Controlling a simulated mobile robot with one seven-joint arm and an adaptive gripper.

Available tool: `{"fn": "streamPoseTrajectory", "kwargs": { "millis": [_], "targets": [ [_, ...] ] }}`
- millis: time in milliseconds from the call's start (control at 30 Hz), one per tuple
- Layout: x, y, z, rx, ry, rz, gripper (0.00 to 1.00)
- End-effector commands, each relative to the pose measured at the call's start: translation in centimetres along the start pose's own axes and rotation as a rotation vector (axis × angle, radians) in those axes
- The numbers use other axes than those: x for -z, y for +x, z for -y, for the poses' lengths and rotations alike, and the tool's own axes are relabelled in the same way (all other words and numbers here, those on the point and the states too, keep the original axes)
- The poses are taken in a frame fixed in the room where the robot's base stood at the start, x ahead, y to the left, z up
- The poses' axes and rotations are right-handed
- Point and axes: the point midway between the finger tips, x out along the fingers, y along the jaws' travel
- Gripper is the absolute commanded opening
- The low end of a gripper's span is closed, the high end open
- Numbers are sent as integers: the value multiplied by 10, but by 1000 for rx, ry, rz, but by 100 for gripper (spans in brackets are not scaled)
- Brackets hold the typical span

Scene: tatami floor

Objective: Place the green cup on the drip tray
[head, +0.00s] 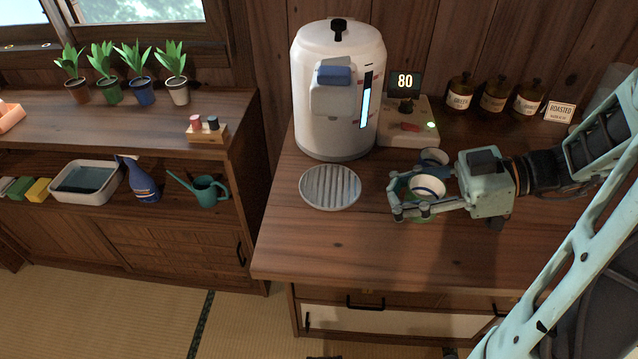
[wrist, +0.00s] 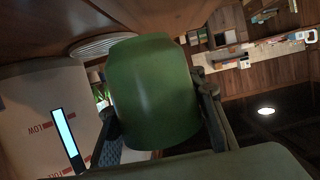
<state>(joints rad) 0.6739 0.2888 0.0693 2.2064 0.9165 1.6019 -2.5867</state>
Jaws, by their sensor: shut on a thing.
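The green cup shows large in the wrist view (wrist: 152,92), between my gripper's two fingers. In the head view my gripper (head: 402,197) is over the counter, right of the drip tray, shut on the green cup (head: 420,217). The fingers hide much of the cup in the head view. I cannot tell whether its base touches the counter. The drip tray (head: 330,187) is a round, ribbed, pale disc on the counter in front of the white dispenser. It is empty and also shows in the wrist view (wrist: 100,45).
The white dispenser (head: 338,95) stands behind the tray. A control box (head: 408,128) reading 80 is beside it. A blue cup (head: 433,157) is close behind my gripper. Brown jars (head: 494,95) line the back. The front counter is clear.

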Motion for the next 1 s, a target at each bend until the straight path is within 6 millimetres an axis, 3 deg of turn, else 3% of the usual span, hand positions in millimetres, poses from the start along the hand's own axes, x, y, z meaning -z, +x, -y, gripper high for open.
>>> {"fn": "streamPoseTrajectory", "kwargs": {
  "millis": [233,700,1000],
  "targets": [
    [3,12,-6,0,-1,-1,0],
    [38,112,-67,2,-1,-2,0],
    [47,136,-84,-3,0,-1,0]
  ]
}}
